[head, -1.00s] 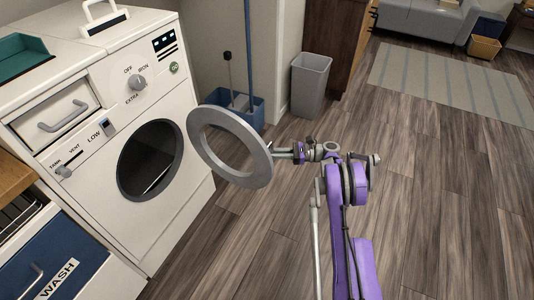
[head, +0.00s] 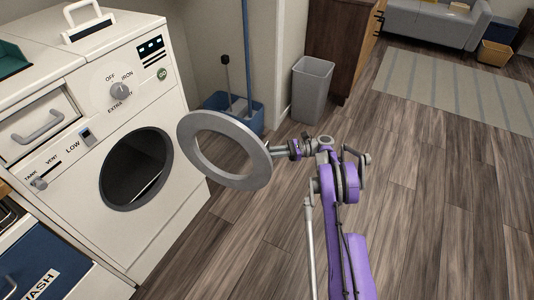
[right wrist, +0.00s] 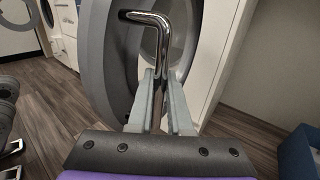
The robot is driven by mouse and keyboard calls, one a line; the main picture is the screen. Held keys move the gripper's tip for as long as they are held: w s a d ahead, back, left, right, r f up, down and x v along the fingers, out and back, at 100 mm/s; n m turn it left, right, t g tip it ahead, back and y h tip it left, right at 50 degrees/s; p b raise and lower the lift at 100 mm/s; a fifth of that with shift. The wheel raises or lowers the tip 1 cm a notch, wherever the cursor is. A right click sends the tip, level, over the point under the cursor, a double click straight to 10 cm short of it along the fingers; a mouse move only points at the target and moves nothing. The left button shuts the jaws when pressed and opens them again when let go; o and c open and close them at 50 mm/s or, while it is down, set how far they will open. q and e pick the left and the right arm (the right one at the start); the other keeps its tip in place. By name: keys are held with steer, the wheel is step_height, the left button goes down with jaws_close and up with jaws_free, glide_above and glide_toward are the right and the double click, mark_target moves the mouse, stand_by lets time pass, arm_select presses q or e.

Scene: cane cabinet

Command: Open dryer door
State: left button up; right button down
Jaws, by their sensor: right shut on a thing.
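The white dryer (head: 168,205) stands at the left in the head view. Its round opening (head: 136,170) is uncovered and dark inside. The dryer door, a grey ring (head: 255,172), stands swung out to the right of the opening. A bent chrome handle (right wrist: 150,20) shows in front of the grey ring (right wrist: 100,60) in the right wrist view. My right gripper (right wrist: 160,85) is shut on the handle's straight part. In the head view the right gripper (head: 283,152) is at the ring's outer right edge. My left gripper is not in view.
A blue bucket (head: 250,118) with a mop handle and a grey bin (head: 312,90) stand behind the door by the wall. A blue WASH drawer front (head: 45,265) is at lower left. The wooden floor (head: 430,190) at right is clear.

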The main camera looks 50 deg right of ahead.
stand_by(0.3)
steer(key=c, duration=0.8)
jaws_free()
steer(key=shift+c, duration=0.2)
steer(key=p+v, duration=0.1)
steer(key=v, duration=1)
steer(key=shift+s, duration=0.1)
